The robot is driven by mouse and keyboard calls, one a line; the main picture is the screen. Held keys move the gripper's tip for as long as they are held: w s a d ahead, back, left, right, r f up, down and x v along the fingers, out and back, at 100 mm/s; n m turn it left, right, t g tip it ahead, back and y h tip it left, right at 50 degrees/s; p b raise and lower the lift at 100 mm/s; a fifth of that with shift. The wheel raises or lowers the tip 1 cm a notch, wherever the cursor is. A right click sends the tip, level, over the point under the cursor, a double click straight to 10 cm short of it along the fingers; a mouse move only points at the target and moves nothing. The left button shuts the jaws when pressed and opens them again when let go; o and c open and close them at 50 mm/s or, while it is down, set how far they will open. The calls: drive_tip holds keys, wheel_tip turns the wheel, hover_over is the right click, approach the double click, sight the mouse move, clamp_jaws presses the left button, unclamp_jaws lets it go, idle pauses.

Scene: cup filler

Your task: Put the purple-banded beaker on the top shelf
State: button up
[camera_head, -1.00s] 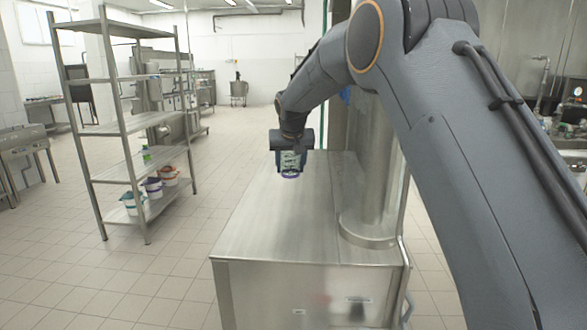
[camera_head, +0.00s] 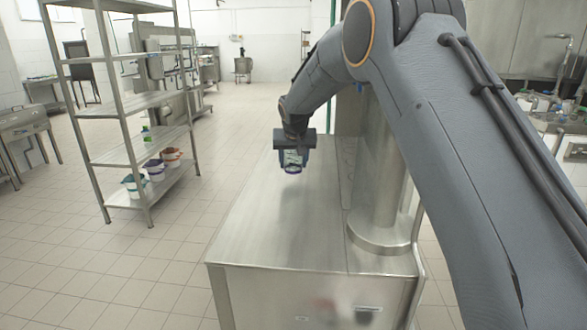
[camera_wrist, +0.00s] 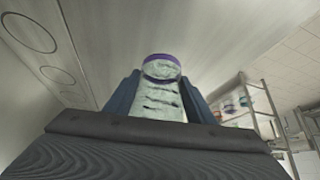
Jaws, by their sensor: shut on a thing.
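The purple-banded beaker (camera_head: 292,161) is between the fingers of my gripper (camera_head: 294,152), over the steel counter. My gripper is shut on it. In the wrist view the beaker (camera_wrist: 160,92) is pale and translucent with dark marks, and its purple band is at the far end. The fingers hide part of its sides. The shelf rack (camera_head: 146,160) stands to the left, apart from the gripper. Its top shelf (camera_head: 118,5) is at the upper edge of the head view, partly cut off.
The steel counter (camera_head: 270,225) is bare beneath my gripper, with a metal column (camera_head: 380,190) on its right. Several buckets, including a white one (camera_head: 134,187), stand on the rack's lowest shelf. A green bottle (camera_head: 146,135) stands on a shelf above. Open tiled floor lies between rack and counter.

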sight(293, 170)
drive_tip(key=shift+f+p, duration=0.35)
drive_tip(key=shift+f, duration=1.2)
drive_tip(key=shift+f, duration=0.15)
drive_tip(key=o, duration=1)
